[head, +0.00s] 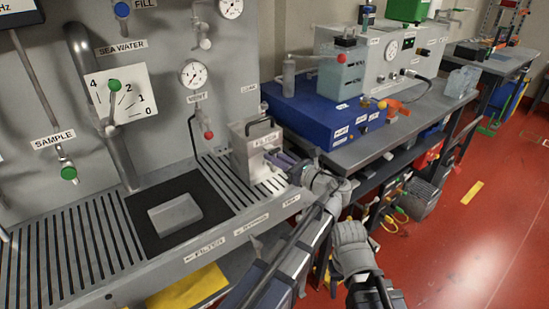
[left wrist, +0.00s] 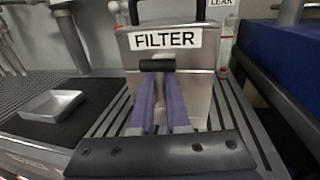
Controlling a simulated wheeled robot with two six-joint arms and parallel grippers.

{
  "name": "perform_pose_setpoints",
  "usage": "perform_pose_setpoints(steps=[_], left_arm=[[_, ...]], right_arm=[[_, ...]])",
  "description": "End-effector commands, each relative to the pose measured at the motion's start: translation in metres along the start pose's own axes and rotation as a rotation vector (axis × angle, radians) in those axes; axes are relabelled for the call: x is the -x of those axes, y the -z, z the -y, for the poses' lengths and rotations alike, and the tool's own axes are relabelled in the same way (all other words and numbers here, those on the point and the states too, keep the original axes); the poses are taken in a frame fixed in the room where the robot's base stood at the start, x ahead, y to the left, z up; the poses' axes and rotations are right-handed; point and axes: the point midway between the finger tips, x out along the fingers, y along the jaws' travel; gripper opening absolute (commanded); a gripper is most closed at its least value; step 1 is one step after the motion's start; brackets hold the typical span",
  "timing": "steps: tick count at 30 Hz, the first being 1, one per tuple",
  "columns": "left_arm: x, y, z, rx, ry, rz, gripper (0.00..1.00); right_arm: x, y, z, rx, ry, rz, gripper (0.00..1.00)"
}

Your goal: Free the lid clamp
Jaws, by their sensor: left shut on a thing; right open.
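A grey metal box labelled FILTER (left wrist: 200,90) stands on the slatted bench; in the head view this box (head: 243,155) has a black handle on top. The lid clamp looks like a short dark bar (left wrist: 157,65) on its front face, just under the label. My left gripper (left wrist: 158,75) has its purple fingers shut on this bar; the fingertips partly hide it. In the head view my left gripper (head: 277,158) reaches the box's right side. My right gripper (head: 352,245) is open, low beside the bench, away from the box; its fingertips are hard to make out.
A shallow grey tray (head: 175,216) sits on a black mat (head: 142,238) left of the box. A blue unit (head: 315,115) stands close on the right-hand bench. Gauges and valves line the back panel (head: 160,60). A yellow cloth (head: 188,288) hangs below the bench front.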

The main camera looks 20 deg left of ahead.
Motion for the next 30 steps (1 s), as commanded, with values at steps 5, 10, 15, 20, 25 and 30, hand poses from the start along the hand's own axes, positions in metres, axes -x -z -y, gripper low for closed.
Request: perform_pose_setpoints(steps=[5, 10, 15, 20, 25, 30], left_arm=[[0.0, 0.0, -0.001, 0.0, -0.001, -0.001, 0.0], [0.0, 0.0, -0.001, 0.0, -0.001, -0.001, 0.0], [0.0, 0.0, -0.001, 0.001, -0.001, -0.001, 0.0], [0.0, 0.0, -0.002, 0.026, -0.001, -0.006, 0.0], [-0.001, 0.0, -0.006, 0.108, -0.002, -0.024, 0.0], [-0.002, 0.001, -0.013, 0.244, -0.003, -0.05, 0.0]], right_arm=[[0.0, 0.0, 0.0, 0.0, 0.0, 0.0, 0.5], [0.0, 0.0, 0.0, 0.0, 0.0, 0.0, 0.5], [0.0, 0.0, 0.0, 0.0, 0.0, 0.0, 0.5], [0.001, 0.0, 0.0, 0.0, 0.0, 0.0, 0.5], [0.005, 0.0, -0.001, 0.0, 0.0, 0.0, 0.5], [0.01, -0.001, -0.001, 0.0, 0.0, 0.0, 0.5]])
